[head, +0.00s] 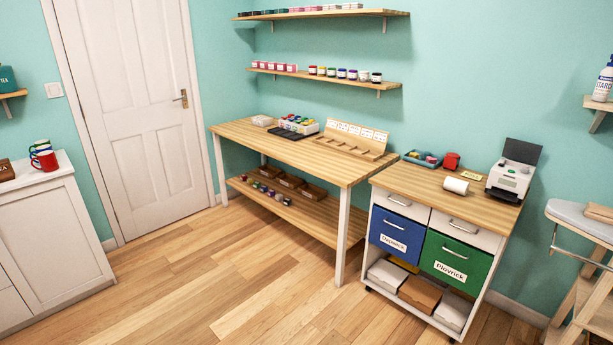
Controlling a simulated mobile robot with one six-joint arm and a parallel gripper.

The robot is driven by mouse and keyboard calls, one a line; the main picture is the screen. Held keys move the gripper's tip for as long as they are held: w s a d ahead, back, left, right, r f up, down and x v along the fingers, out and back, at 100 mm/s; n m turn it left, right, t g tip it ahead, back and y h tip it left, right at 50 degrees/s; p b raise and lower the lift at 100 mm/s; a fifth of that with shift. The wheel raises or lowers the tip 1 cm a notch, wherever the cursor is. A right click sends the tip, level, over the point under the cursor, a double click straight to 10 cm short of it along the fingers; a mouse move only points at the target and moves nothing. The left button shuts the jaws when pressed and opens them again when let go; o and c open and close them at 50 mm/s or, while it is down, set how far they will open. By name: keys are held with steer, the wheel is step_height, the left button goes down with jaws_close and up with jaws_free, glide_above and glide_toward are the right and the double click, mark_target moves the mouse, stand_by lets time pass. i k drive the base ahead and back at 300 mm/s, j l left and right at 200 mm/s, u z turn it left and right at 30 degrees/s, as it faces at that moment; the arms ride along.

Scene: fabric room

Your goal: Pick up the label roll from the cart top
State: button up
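A white label roll (455,185) lies on the wooden top of the cart (417,187), near the middle of that top. It lies on its side, in front of a small yellow item (471,175) and left of a white label printer (512,172). My gripper is not in view.
A blue tray (422,159) with small items sits at the cart's back left. A long wooden table (270,145) adjoins the cart's left. An ironing board (582,222) stands right. The floor (250,285) in front is clear.

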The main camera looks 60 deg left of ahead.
mark_target(451, 184)
steer(key=u, duration=1.15)
steer(key=i, duration=1.1)
steer(key=i+j, duration=0.15)
steer(key=i, duration=2.1)
